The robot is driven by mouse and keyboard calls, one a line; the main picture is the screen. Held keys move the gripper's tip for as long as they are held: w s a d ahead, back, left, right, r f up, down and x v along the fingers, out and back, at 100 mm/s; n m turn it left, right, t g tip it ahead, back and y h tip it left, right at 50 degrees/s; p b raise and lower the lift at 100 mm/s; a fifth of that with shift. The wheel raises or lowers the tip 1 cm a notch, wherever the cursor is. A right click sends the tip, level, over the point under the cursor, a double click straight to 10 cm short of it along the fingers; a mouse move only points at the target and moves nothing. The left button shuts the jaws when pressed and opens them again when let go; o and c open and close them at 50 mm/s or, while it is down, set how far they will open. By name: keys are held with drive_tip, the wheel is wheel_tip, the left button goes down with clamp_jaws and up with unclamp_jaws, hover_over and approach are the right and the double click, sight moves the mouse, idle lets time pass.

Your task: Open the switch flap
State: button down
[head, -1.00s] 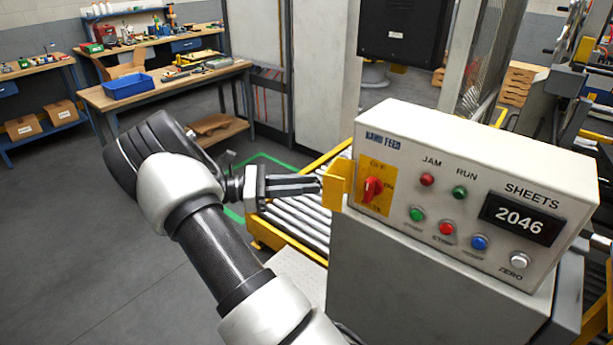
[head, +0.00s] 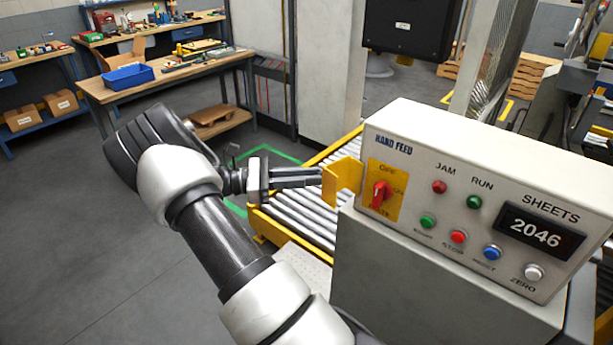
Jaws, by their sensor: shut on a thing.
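The yellow switch flap (head: 345,178) stands swung out at the left edge of the control box (head: 480,160), beside the switch. Behind it the red rotary switch (head: 381,194) is uncovered on its yellow plate (head: 387,172). My gripper (head: 318,177) comes from the left and is shut on the outer edge of the flap. The fingertips meet the flap's left side, and the exact grip is small in the picture.
The box face carries several lamps and buttons and a counter (head: 540,233) reading 2046. A roller conveyor (head: 300,215) runs behind the gripper. A workbench (head: 170,80) with a blue bin (head: 128,77) stands at the back left. The floor on the left is clear.

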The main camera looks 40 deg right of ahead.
drive_tip(key=shift+s+d, duration=0.35)
drive_tip(key=shift+s, duration=0.1)
drive_tip(key=c, duration=1.6)
unclamp_jaws()
drive_tip(key=shift+a, duration=0.1)
drive_tip(key=b+v, duration=0.2)
drive_tip(key=v, duration=1.6)
drive_tip(key=shift+w+a, duration=0.1)
drive_tip(key=shift+w, duration=0.05)
